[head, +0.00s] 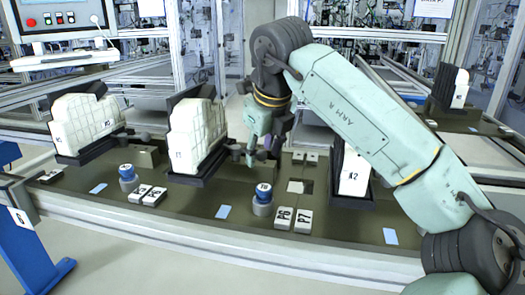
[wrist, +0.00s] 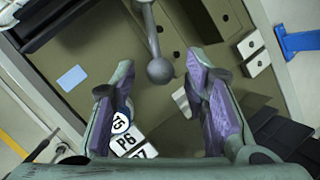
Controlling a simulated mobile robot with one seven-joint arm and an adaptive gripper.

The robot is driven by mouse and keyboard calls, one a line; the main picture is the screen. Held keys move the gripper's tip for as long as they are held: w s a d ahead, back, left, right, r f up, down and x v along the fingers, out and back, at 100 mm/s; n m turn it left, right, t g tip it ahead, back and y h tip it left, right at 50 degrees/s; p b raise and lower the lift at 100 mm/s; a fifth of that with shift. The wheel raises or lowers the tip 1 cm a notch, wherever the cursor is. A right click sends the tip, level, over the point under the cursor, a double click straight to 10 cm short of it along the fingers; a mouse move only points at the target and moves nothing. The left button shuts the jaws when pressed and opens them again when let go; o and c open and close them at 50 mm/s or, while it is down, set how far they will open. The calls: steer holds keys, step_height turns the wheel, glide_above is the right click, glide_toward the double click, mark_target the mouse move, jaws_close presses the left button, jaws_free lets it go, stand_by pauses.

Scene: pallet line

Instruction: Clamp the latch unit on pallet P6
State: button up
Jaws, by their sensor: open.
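The P6 label block (head: 284,217) sits on the olive pallet in the head view, beside a P7 block. The P6 block (wrist: 126,142) also shows in the wrist view, low by my left finger. My gripper (head: 260,152) points down over the pallet, behind the P6 block. In the wrist view my gripper (wrist: 160,88) is open and empty between its purple pads. A dark lever with a ball knob (wrist: 161,71) lies ahead of and between the fingertips; I see no contact. I cannot tell which part is the latch unit.
White block units stand in black holders at left (head: 85,122), left of my gripper (head: 196,135) and right (head: 353,170). A blue-topped post (head: 263,191) stands by the P6 block. A small pale block (head: 298,186) lies behind it. The pallet's front strip is mostly clear.

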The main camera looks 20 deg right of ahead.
jaws_close()
stand_by(0.3)
stand_by(0.4)
